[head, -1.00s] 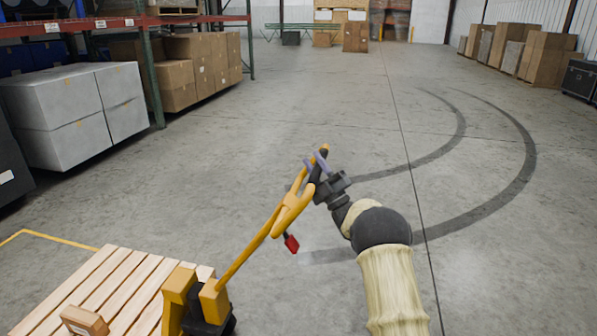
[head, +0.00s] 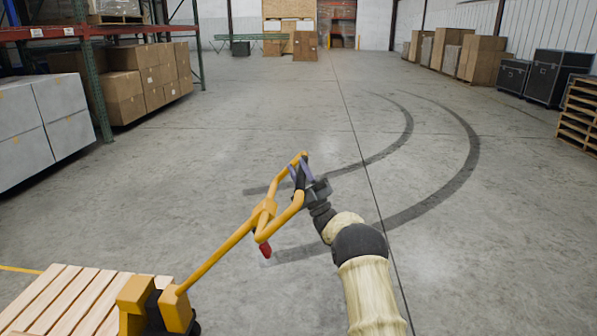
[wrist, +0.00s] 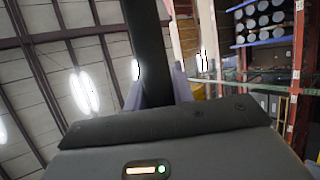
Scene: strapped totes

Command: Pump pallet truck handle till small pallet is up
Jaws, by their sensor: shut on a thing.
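The yellow pallet truck handle (head: 218,256) rises at a slant from the truck's pump body (head: 160,308) at the lower left of the head view. It ends in a loop with a dark grip and a red lever (head: 265,250). My gripper (head: 301,177) is shut on the loop's dark grip. In the wrist view the dark grip (wrist: 150,50) runs up between the fingers (wrist: 156,88). The small wooden pallet (head: 62,296) is at the lower left, partly cut off by the frame. The forks are hidden, and its height off the floor cannot be told.
Grey boxes (head: 40,125) and cardboard boxes (head: 150,85) stand by the rack at left. Black cases (head: 552,77) and stacked pallets (head: 580,112) stand at right. The middle floor, with dark curved tyre marks (head: 450,180), is clear.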

